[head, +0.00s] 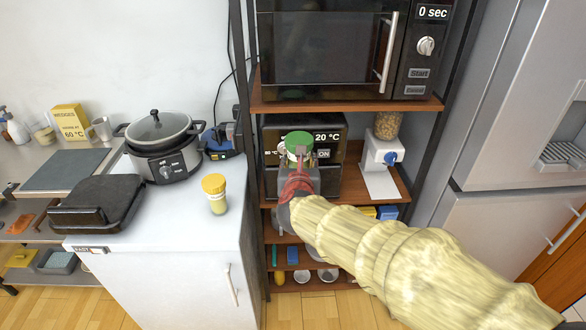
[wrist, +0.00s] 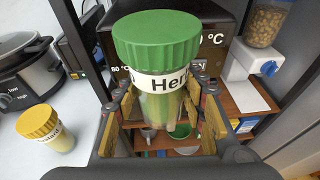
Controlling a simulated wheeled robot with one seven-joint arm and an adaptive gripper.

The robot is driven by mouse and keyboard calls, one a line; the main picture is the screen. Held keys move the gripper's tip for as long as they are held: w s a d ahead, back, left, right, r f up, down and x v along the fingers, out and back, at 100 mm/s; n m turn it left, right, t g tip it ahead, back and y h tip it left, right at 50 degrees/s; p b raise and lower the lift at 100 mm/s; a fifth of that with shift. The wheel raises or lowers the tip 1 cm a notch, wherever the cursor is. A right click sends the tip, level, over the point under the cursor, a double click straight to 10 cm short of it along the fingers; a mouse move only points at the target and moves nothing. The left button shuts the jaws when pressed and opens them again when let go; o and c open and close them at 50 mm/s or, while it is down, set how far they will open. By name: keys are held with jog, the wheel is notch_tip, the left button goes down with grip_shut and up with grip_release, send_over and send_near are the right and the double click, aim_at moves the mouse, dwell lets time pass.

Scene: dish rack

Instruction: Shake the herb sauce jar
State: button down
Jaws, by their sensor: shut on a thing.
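The herb sauce jar (wrist: 158,75) has a green lid and a white label reading "Her". My gripper (wrist: 160,115) is shut on its body, with a finger on each side. The jar is upright in the wrist view. In the head view its green lid (head: 299,142) shows above my gripper (head: 297,172), in front of the shelf unit. My gripper and arm hide most of its body there.
A yellow-lidded jar (head: 215,193) stands on the white counter (head: 150,222) near a slow cooker (head: 160,145) and a black grill (head: 97,203). A microwave (head: 335,45) sits above an oven (head: 335,130) on the shelf unit. A dispenser (head: 382,152) and fridge (head: 510,110) are right.

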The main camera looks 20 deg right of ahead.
jog(key=shift+d, duration=0.7)
jog(key=a+b, duration=0.1)
jog(key=a, duration=0.2)
jog(key=shift+r, duration=0.1)
dwell(0.4)
